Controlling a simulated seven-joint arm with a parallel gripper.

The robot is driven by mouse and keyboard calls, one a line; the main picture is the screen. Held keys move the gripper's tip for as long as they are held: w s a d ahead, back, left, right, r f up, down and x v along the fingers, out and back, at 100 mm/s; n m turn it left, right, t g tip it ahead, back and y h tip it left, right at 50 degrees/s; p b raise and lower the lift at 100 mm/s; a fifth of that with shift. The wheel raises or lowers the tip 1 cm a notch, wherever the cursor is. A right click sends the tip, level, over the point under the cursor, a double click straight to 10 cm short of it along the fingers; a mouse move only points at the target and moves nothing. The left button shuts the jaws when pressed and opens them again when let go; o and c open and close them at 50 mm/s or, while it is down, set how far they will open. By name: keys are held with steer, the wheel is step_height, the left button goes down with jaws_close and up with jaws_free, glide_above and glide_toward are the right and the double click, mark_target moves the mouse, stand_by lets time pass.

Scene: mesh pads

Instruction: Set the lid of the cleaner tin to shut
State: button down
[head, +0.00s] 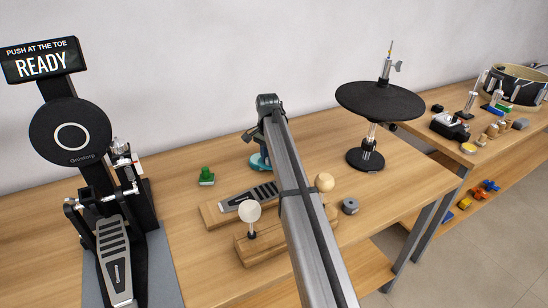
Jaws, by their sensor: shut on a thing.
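A small teal round thing, which looks like the cleaner tin (257,162), sits on the near table behind the wooden pedal board. My arm covers its right side, and I cannot make out how far its lid is open. My gripper (256,143) is at the far end of the arm, pointing down right at the tin. Its fingertips are mostly hidden behind the arm. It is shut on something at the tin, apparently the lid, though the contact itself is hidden.
A tall kick pedal (113,250) with a READY sign (42,62) stands at left. The wooden pedal board (225,213) is in front, a grey ring (349,206) at right. A black cymbal stand (366,158) stands farther right.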

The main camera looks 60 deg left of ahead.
steer(key=m, duration=0.1)
steer(key=s+a+m, duration=0.1)
steer(key=m, duration=0.1)
steer(key=a+m, duration=0.1)
steer(key=shift+s+a+m, duration=0.25)
steer(key=shift+s+m, duration=0.05)
steer(key=shift+s, duration=0.05)
steer(key=shift+s+a+m, duration=0.15)
steer(key=shift+a+m, duration=0.4)
steer(key=shift+m, duration=0.4)
steer(key=shift+s+a+m, duration=0.15)
steer(key=shift+a+m, duration=0.35)
steer(key=shift+m, duration=0.45)
steer(key=c, duration=0.9)
jaws_free()
steer(key=shift+c, duration=0.2)
step_height(320, 180, up, 14)
steer(key=shift+f, duration=0.1)
